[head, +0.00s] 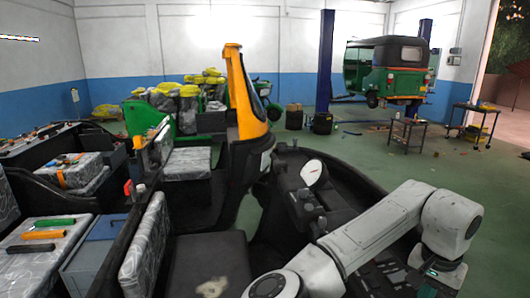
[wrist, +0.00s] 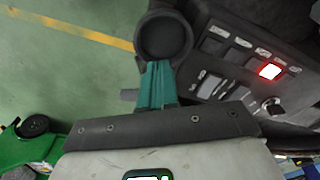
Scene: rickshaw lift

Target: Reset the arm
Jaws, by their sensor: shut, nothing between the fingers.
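My arm (head: 390,235) reaches over the dashboard of the dark vehicle at the lower right in the head view. It bends sharply down at its pale elbow, and its end is mostly hidden by the frame's bottom edge and the dashboard. In the wrist view, my gripper (wrist: 158,85) shows as narrow teal parts close together beyond the grey mounting plate, shut and empty. A round dark cup-like part (wrist: 163,36) is at its tip; I cannot tell whether they touch. A switch panel (wrist: 240,62) with one red-lit switch (wrist: 270,71) lies to its right.
A steering column with a gauge (head: 311,172) stands left of my arm. A yellow-orange pillar (head: 243,95) rises behind it. Tools lie on the patterned seat (head: 40,262) at left. A green rickshaw (head: 387,70) hangs on a lift.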

